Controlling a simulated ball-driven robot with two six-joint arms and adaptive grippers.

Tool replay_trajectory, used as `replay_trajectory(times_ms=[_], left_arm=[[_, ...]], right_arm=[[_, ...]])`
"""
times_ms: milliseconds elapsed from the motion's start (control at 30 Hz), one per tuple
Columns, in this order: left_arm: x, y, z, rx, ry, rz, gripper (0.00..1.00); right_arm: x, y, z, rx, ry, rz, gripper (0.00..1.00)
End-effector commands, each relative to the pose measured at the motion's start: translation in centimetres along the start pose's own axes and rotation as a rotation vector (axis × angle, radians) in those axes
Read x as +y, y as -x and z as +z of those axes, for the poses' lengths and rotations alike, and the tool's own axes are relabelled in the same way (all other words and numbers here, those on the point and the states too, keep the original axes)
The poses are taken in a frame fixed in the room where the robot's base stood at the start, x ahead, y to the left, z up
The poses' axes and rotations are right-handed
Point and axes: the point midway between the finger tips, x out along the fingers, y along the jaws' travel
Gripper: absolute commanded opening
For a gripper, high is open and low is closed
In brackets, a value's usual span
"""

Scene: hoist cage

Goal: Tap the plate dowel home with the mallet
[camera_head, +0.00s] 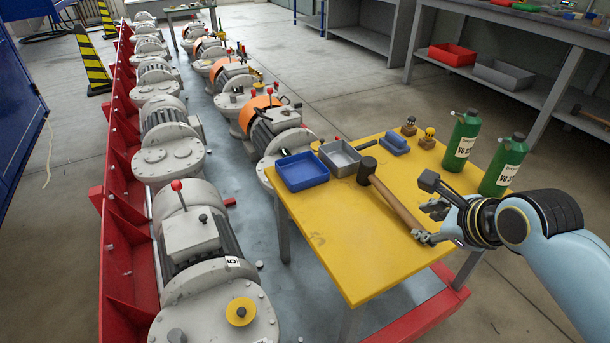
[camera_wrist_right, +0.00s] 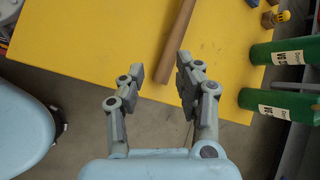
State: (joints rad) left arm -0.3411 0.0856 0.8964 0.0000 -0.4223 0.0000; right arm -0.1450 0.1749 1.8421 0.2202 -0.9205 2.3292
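The mallet lies on the yellow table (camera_head: 345,240), its black head (camera_head: 367,170) toward the back and its wooden handle (camera_head: 396,201) running to the table's right edge. My right gripper (camera_head: 426,206) is open at the handle's free end. In the right wrist view the open fingers (camera_wrist_right: 160,75) stand either side of the handle end (camera_wrist_right: 176,43), closer to the right finger; I see no grip on it. I cannot tell the plate dowel apart; the nearest grey motor (camera_head: 192,245) carries a yellow disc (camera_head: 240,311). My left gripper is out of view.
A blue bin (camera_head: 302,171), a grey bin (camera_head: 340,158) and a blue block (camera_head: 395,144) sit along the table's back. Two green bottles (camera_head: 462,141) stand close beyond my right gripper. Several motors line the red rail (camera_head: 117,200). The table's front left is clear.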

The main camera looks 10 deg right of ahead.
Motion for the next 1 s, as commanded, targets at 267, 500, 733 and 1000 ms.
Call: replay_trajectory(times_ms=[267,500,733,1000], left_arm=[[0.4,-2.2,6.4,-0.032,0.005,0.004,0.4],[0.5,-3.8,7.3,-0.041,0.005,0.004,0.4],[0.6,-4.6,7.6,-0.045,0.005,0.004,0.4],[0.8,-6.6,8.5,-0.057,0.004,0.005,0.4]], right_arm=[[-2.6,-2.7,1.2,-0.068,-0.425,-0.04,0.34],[-2.9,-6.8,1.4,-0.072,-0.451,-0.04,0.34],[-3.1,-8.7,1.6,-0.072,-0.447,-0.04,0.34],[-3.6,-12.7,1.9,-0.07,-0.447,-0.04,0.34]])
